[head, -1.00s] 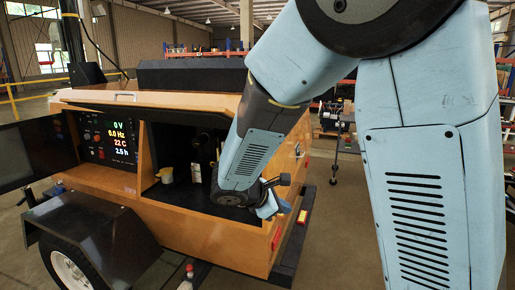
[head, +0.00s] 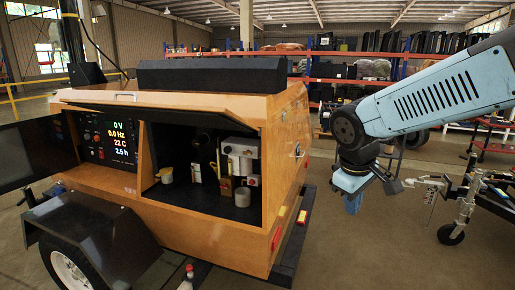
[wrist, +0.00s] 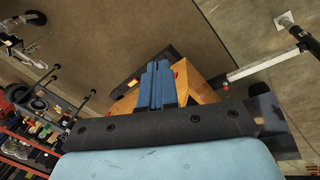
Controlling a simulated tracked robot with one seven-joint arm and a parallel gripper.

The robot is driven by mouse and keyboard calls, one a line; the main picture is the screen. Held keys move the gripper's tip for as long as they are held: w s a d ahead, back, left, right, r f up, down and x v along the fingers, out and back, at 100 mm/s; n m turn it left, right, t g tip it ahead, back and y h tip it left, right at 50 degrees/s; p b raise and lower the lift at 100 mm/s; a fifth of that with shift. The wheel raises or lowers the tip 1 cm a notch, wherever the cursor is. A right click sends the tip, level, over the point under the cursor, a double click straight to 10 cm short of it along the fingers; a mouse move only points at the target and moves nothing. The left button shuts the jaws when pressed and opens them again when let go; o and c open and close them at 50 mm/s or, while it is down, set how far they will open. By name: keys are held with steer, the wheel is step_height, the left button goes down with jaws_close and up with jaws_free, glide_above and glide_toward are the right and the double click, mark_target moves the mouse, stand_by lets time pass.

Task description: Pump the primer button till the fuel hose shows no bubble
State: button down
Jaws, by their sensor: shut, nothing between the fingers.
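The orange light tower body (head: 215,225) stands left of centre in the head view, with its service bay (head: 185,135) open on the near side. Inside the bay I see a grey-white engine unit (head: 240,152), a grey cylinder (head: 242,197), a yellowish-white cup (head: 165,175) and dark hoses. The primer button and any bubble in the fuel hose are too small to tell. My gripper (head: 353,203) hangs right of the tower, outside the bay and clear of it. In the wrist view its blue fingers (wrist: 156,85) are together and empty, with the tower's orange corner (wrist: 200,88) beyond.
The raised bay door (head: 190,112) overhangs the opening. A black fender and wheel (head: 75,265) stand at lower left. A trailer hitch with a jack wheel (head: 450,233) stands at right.

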steer(key=s+d+r+m+t+y, duration=0.1)
steer(key=s+r+m+t+y, duration=0.1)
steer(key=s+r+m, duration=0.4)
steer(key=shift+s+d+r+m+t, duration=0.35)
steer(key=shift+s+m+t, duration=0.2)
steer(key=shift+s, duration=0.9)
stand_by(1.1)
